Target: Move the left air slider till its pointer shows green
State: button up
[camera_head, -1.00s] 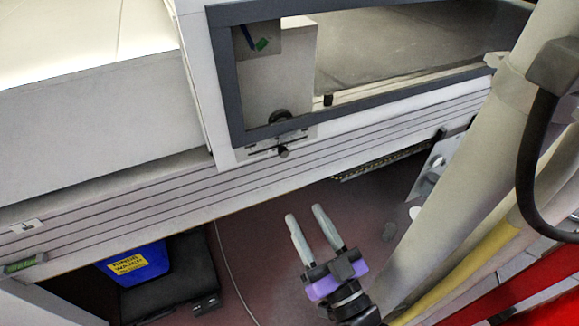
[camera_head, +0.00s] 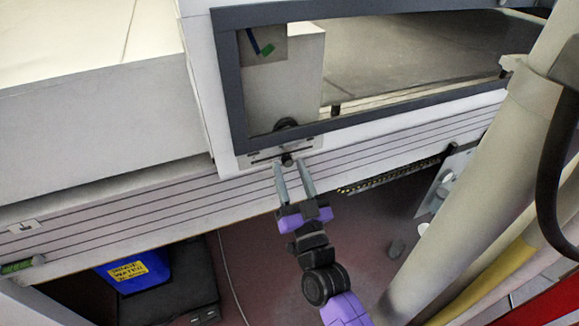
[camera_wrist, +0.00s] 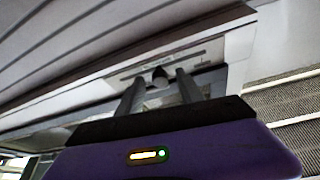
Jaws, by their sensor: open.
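The air slider's black knob (camera_head: 287,160) sits on a slotted pale plate (camera_head: 310,145) below the dark window frame, right of the middle of its slot. My gripper (camera_head: 291,165) is open, its two grey fingers pointing at the plate with the knob between their tips. In the wrist view the knob (camera_wrist: 160,73) also shows between the fingers (camera_wrist: 160,82); I cannot tell if either finger touches it. Behind the window, a grey panel (camera_head: 272,32) carries a blue pointer line (camera_head: 254,40) and a green mark (camera_head: 267,50). The pointer stands left of the green mark.
The window frame (camera_head: 238,100) projects just above the plate, with a dark round part (camera_head: 286,124) behind its lower bar. A ribbed pale rail (camera_head: 130,206) runs below. A blue bin with a yellow label (camera_head: 128,269) stands below left. Floor below is mostly open.

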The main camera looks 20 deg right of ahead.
jog(key=shift+w+r, duration=0.25)
jog(key=shift+w, duration=0.35)
grip_shut()
dwell(1.1)
